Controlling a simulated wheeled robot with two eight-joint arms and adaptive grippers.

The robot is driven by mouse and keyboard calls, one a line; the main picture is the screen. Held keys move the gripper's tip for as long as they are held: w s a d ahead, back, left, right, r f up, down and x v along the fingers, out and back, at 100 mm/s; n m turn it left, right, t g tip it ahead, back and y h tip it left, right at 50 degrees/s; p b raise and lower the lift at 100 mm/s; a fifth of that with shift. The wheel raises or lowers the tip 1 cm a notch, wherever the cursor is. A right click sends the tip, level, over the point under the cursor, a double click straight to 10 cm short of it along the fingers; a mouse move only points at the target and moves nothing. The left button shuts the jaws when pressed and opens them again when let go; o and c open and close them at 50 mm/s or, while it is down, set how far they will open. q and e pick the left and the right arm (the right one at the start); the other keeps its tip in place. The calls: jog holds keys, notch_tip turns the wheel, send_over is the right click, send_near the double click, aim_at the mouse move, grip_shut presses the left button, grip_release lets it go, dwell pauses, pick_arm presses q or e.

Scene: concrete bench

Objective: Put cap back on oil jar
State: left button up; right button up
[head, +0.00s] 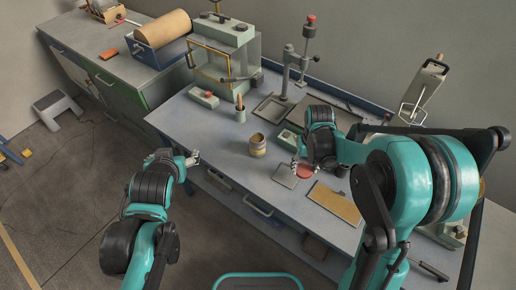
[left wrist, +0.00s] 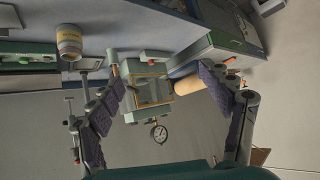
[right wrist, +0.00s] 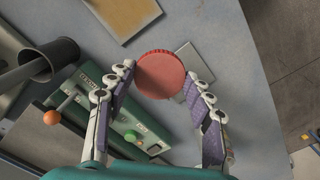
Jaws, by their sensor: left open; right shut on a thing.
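The oil jar (head: 257,145) is a small tan jar with a coloured band, standing upright and uncapped on the bench; it also shows in the left wrist view (left wrist: 69,42). The red round cap (right wrist: 160,76) sits between the fingertips of my right gripper (right wrist: 159,72), which is shut on it. In the head view the cap (head: 306,171) is to the right of the jar and nearer the front edge. My left gripper (head: 193,159) is open and empty, left of the jar near the bench's front edge.
A grey square plate (head: 285,174) and a tan board (head: 334,203) lie near the cap. A green box with a button (right wrist: 135,135) is beside my right gripper. A glass-sided chamber (head: 222,54) stands behind the jar. The bench left of the jar is clear.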

pick_arm(q)
jog(key=w+r+m+t+h+b, duration=0.1)
jog(key=w+r+t, duration=0.35)
jog(key=w, duration=0.35)
jog(key=w+r+m+t+b, duration=0.2)
jog(key=w+r+t, duration=0.3)
jog(key=w, duration=0.4)
jog(key=w+d+f+m+g+h+b, duration=0.1)
jog(key=w+d+f+m+g+h, duration=0.1)
jog(key=d+f+m+h, duration=0.4)
jog(key=m+g+h+b, duration=0.25)
jog(key=g+h, duration=0.35)
jog(key=g, duration=0.3)
send_near(252, 142)
jog(key=shift+w+d+p, duration=0.15)
jog(key=shift+p, duration=0.2)
pick_arm(e)
jog(key=w+a+r+n, duration=0.3)
jog(key=w+a+r, duration=0.2)
jog(key=w+a, duration=0.2)
jog(key=w+a+r+n, duration=0.4)
jog(key=w+a, duration=0.3)
jog(key=a, duration=0.2)
jog(key=shift+a+r, duration=0.15)
jog(key=shift+r, duration=0.2)
pick_arm(q)
jog(key=shift+w+d, duration=0.1)
jog(key=x, duration=1.1)
jog(key=shift+w+d+f, duration=0.25)
